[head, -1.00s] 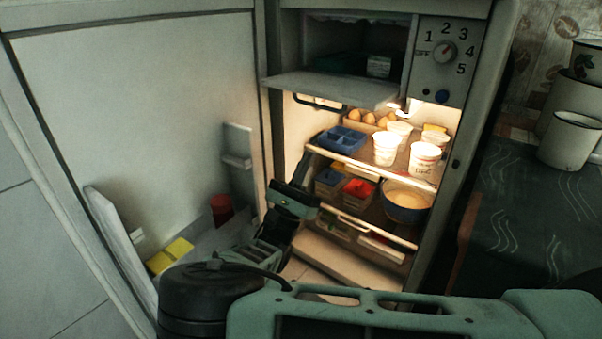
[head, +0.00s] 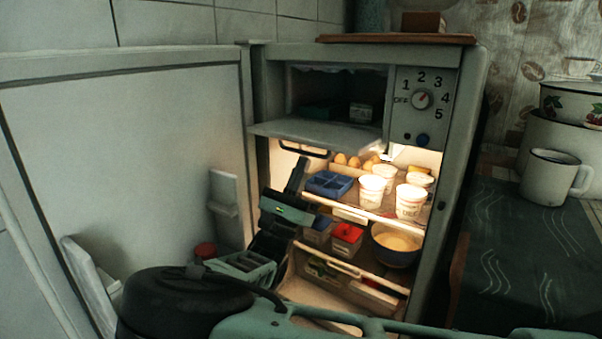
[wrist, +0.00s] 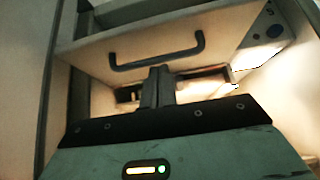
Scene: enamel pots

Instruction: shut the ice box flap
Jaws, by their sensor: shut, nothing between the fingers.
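The ice box flap (head: 318,132) is folded down and open, sticking out roughly level from the lower edge of the ice box (head: 335,92) at the top of the fridge. In the wrist view the flap (wrist: 150,38) is seen from below, with a dark bar handle (wrist: 157,55) on its face. My gripper (head: 303,161) is shut and empty, pointing up in front of the fridge, just below the flap's left part. In the wrist view its fingers (wrist: 158,72) reach close beneath the handle; I cannot tell whether they touch it.
The fridge door (head: 120,150) stands wide open on the left. Below the flap, a shelf holds a blue tray (head: 329,183), eggs and white tubs (head: 410,201). A bowl (head: 396,245) sits lower. A counter (head: 525,260) with a white mug (head: 550,176) is at the right.

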